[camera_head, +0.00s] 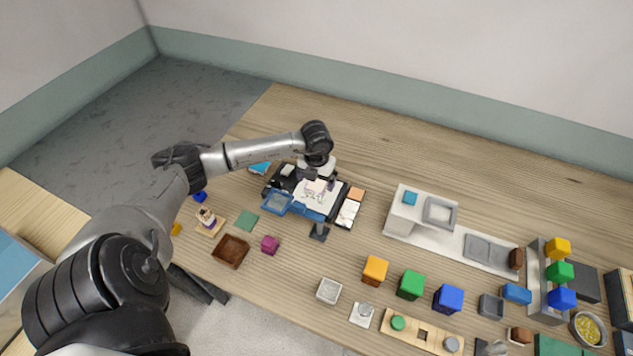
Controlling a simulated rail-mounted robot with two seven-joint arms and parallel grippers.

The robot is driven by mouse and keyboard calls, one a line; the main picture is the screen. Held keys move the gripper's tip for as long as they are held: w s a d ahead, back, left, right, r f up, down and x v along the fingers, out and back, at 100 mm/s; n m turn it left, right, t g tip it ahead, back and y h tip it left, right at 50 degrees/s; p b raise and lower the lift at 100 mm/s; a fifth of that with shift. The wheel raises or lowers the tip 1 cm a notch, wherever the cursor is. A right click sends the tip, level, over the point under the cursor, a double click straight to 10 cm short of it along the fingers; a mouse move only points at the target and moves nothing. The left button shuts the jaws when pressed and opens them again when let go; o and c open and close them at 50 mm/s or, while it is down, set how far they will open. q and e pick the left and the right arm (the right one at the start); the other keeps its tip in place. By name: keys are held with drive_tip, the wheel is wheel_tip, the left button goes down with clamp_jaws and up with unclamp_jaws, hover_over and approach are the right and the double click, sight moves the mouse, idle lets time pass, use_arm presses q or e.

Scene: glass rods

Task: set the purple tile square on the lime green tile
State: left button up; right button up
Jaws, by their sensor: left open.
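My left gripper (315,186) points down over the white middle of a dark tray (338,190); its jaws are open. Small pale purple shapes show around its fingertips, too small and partly covered for me to tell if one is the purple tile. I cannot make out a lime green tile for certain. A flat muted green tile (246,222) lies on the table left of the tray. My right gripper is not in view.
A brown box (231,251) and a magenta cube (269,244) stand in front. Orange (375,270), green (411,285) and blue (448,298) cubes stand to the right. Table behind the tray is clear.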

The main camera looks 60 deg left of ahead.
use_arm(q)
wheel_tip(320, 180, up, 12)
drive_tip(key=shift+r+b, duration=0.15)
drive_tip(key=shift+b, duration=0.15)
idle(0.3)
